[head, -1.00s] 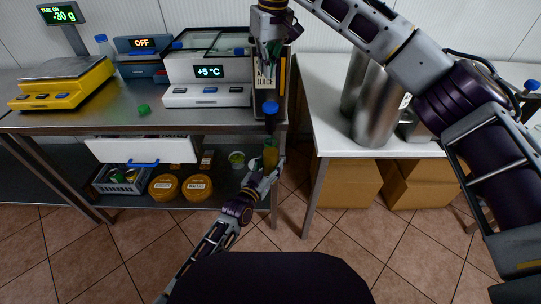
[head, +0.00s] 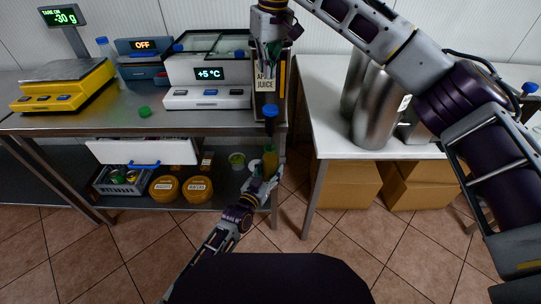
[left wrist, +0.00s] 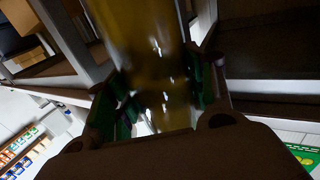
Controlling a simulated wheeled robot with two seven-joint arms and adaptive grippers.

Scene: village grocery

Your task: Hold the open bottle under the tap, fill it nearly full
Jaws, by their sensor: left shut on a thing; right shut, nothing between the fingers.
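The juice dispenser (head: 265,97), with a partly hidden label ending in "JUICE", stands at the right end of the steel counter. Its tap (head: 270,112) has a blue top and dark body and hangs at the front edge. My left gripper (head: 266,176) is shut on the bottle (head: 270,160), which is below the tap and roughly upright. In the left wrist view the bottle (left wrist: 150,60) shows amber-yellow between the fingers; its mouth and fill level are hidden. My right gripper (head: 268,48) is shut and empty in front of the dispenser's upper part, above the tap.
A green cap (head: 144,112) lies on the counter. A cold display case (head: 208,98), a yellow scale (head: 60,88) and an open white drawer (head: 140,150) are to the left. A white table (head: 325,125) with steel vessels (head: 380,110) is to the right, boxes below.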

